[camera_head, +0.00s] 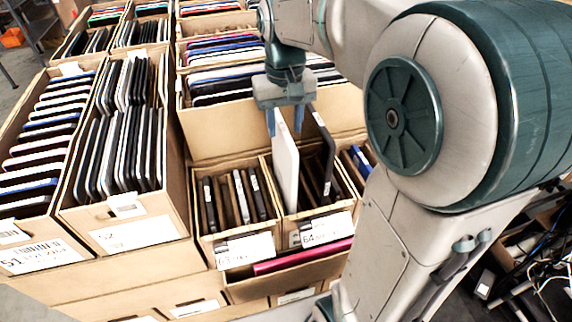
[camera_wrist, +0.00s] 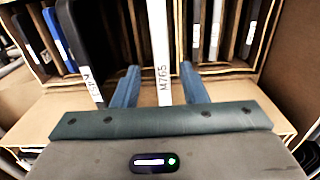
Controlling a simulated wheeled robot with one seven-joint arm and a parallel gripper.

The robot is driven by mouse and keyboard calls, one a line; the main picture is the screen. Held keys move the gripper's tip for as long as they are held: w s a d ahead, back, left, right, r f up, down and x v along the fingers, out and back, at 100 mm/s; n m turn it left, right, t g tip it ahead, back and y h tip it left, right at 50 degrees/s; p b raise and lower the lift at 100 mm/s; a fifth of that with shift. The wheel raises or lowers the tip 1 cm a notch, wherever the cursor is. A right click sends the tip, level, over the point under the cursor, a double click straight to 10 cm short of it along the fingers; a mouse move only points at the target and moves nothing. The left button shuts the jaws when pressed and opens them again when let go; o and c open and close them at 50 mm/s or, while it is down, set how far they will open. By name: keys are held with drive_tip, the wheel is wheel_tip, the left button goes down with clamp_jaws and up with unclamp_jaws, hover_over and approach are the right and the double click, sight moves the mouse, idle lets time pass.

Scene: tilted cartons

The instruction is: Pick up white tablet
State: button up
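The white tablet (camera_head: 286,170) stands on edge in the middle small carton (camera_head: 322,209), slightly tilted and well above the carton's rim. In the wrist view the white tablet (camera_wrist: 160,50) shows edge-on, with a label reading M765. My gripper (camera_head: 285,119) is above this carton, pointing down, with its blue fingers on either side of the tablet's upper edge. In the wrist view my gripper (camera_wrist: 162,85) is open, with a small gap visible between each finger and the tablet. The tablet's lower part is hidden inside the carton.
A dark tablet (camera_head: 323,150) stands tall in the same carton, close to the right finger; it also shows in the wrist view (camera_wrist: 85,45). A carton of dark tablets (camera_head: 235,200) is on the left. A large carton wall (camera_head: 225,135) rises behind.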

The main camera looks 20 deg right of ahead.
wheel_tip(320, 180, down, 4)
drive_tip(key=shift+w+a+f, duration=0.1)
drive_tip(key=shift+a+f, duration=0.05)
drive_tip(key=shift+f, duration=0.1)
drive_tip(key=shift+c, duration=0.3)
clamp_jaws()
wheel_tip(320, 180, up, 10)
drive_tip(key=shift+r, duration=0.1)
drive_tip(key=shift+r+p, duration=0.8)
idle(0.8)
